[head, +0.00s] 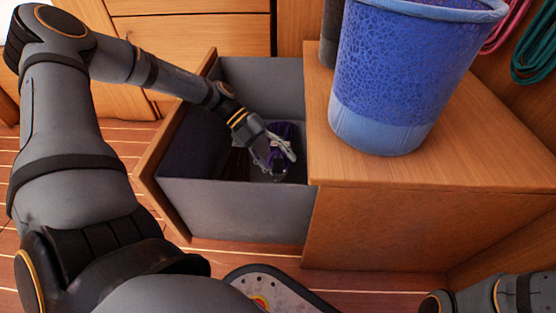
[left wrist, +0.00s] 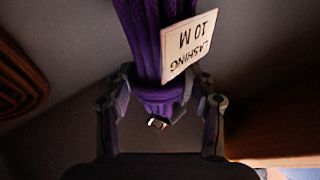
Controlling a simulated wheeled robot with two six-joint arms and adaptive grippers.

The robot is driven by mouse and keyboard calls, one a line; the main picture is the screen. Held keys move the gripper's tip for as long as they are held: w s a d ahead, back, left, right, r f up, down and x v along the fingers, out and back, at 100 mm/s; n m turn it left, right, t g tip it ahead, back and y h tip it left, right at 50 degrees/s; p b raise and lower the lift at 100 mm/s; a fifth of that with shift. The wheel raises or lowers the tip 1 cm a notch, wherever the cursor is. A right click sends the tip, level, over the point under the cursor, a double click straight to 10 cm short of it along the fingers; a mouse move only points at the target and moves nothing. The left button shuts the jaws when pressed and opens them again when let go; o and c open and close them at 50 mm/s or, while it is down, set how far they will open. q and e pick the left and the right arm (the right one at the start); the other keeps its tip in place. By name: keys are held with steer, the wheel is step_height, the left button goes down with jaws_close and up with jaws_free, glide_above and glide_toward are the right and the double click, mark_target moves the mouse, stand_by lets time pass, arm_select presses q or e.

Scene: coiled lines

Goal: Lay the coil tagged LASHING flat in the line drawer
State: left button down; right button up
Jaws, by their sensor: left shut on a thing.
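The purple coil with a white tag reading LASHING 10 M (left wrist: 158,40) is between the fingers of my left gripper (left wrist: 155,105) in the left wrist view. My left gripper (head: 272,163) is shut on it. In the head view the gripper reaches down inside the open line drawer (head: 235,208), and a little of the purple coil (head: 287,130) shows beside it. The gripper hides much of the coil, so I cannot tell whether it touches the drawer floor. Part of my right arm shows at the lower right, but its gripper is out of view.
A brown coil (left wrist: 18,75) lies at the left in the left wrist view, and dark brown line (head: 237,162) shows in the drawer. A blue bucket (head: 400,80) stands on the wooden cabinet top (head: 330,165). Pink (head: 508,25) and teal (head: 537,50) coils hang at the upper right.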

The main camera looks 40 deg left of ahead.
arm_select(q)
steer(key=shift+c, duration=1.9)
jaws_free()
step_height(320, 180, up, 30)
steer(key=p, duration=3)
